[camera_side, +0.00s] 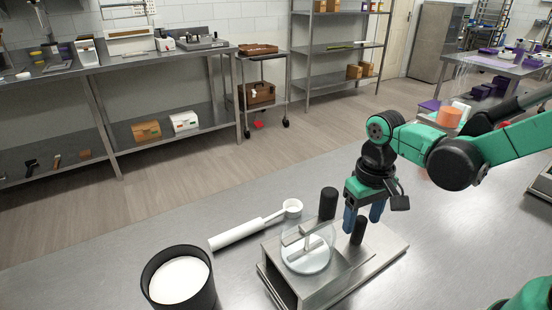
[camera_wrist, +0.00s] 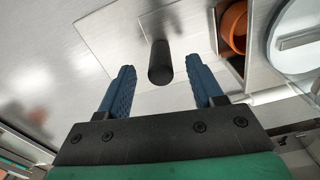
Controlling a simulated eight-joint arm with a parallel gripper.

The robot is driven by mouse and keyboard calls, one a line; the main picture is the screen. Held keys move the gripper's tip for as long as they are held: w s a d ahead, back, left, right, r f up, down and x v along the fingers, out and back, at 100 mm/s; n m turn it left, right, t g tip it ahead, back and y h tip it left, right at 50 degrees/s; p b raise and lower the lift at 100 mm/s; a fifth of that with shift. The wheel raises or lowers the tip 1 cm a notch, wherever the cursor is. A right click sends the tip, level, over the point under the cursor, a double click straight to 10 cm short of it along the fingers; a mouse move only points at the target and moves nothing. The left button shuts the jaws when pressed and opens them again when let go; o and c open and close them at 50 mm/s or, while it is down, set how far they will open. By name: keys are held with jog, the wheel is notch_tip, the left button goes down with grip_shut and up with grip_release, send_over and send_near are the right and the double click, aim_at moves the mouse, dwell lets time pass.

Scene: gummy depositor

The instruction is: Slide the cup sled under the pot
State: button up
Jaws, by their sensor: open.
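My gripper (camera_side: 363,222) has two blue fingers, apart and pointing down over the right part of the steel depositor base (camera_side: 385,256). A short black post (camera_side: 358,231) stands close by the fingers. In the wrist view a black post (camera_wrist: 159,64) shows between the open fingers (camera_wrist: 160,80), and I cannot tell if it belongs to the sled. The orange cup (camera_wrist: 233,27) sits in a dark recess beside the clear pot (camera_wrist: 298,35), so the sled seems to be there. The pot (camera_side: 306,262) stands on the steel housing in the side view, where the cup is hidden.
A second, taller black post (camera_side: 328,203) stands behind the pot. A white scoop (camera_side: 245,229) lies behind the depositor to the left. A black tub (camera_side: 178,280) with white contents stands at the front left. The steel table (camera_side: 440,225) right of the base is clear.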

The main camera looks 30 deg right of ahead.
aim_at(341, 237)
jog(key=shift+r, duration=1.35)
jog(key=n, duration=0.5)
jog(key=shift+n, duration=0.4)
jog(key=n, duration=0.4)
jog(key=shift+n, duration=0.4)
jog(key=shift+f, duration=2.75)
grip_shut()
